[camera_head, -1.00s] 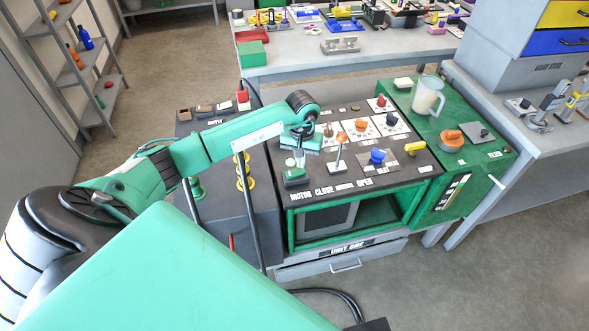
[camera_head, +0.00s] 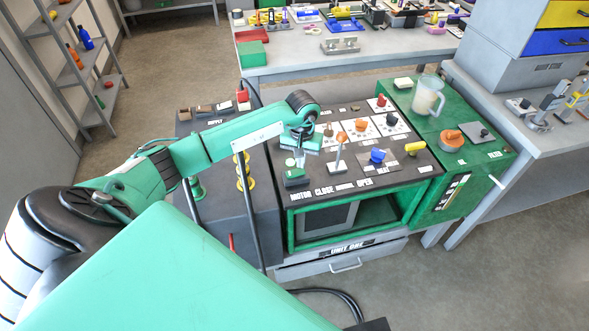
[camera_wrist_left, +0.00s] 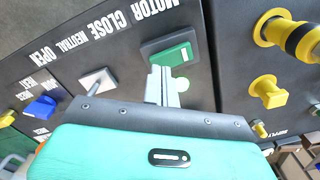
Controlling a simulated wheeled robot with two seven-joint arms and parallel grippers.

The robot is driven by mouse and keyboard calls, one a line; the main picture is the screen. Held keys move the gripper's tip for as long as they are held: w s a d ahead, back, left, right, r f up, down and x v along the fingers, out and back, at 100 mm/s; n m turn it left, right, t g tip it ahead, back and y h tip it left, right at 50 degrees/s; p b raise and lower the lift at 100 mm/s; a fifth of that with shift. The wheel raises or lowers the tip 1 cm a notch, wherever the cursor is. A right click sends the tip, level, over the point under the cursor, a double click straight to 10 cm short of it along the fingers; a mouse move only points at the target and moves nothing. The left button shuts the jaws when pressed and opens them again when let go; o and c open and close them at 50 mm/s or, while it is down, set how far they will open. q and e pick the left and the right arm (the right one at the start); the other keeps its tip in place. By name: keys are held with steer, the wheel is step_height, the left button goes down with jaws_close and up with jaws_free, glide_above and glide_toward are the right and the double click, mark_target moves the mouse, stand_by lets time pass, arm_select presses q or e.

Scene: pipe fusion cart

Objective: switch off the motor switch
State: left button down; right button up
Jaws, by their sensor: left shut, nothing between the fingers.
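My left gripper (camera_head: 299,162) is shut and empty, pointing down over the panel close to the switch. In the wrist view its fingertips (camera_wrist_left: 159,70) overlap the housing's edge; I cannot tell whether they touch it. My right gripper is out of view.
A lever (camera_head: 338,152) stands right of the switch, near the labels CLOSE, NEUTRAL and OPEN. A blue knob (camera_head: 377,156), a yellow knob (camera_head: 414,147) and orange and red knobs lie further right. Yellow valve parts (camera_wrist_left: 268,90) are across the panel gap.

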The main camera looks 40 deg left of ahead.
arm_select(q)
steer(key=shift+f+b, duration=1)
stand_by(0.5)
steer(key=shift+r+p, duration=1.3)
steer(key=shift+r, duration=2.25)
steer(key=shift+f, duration=0.1)
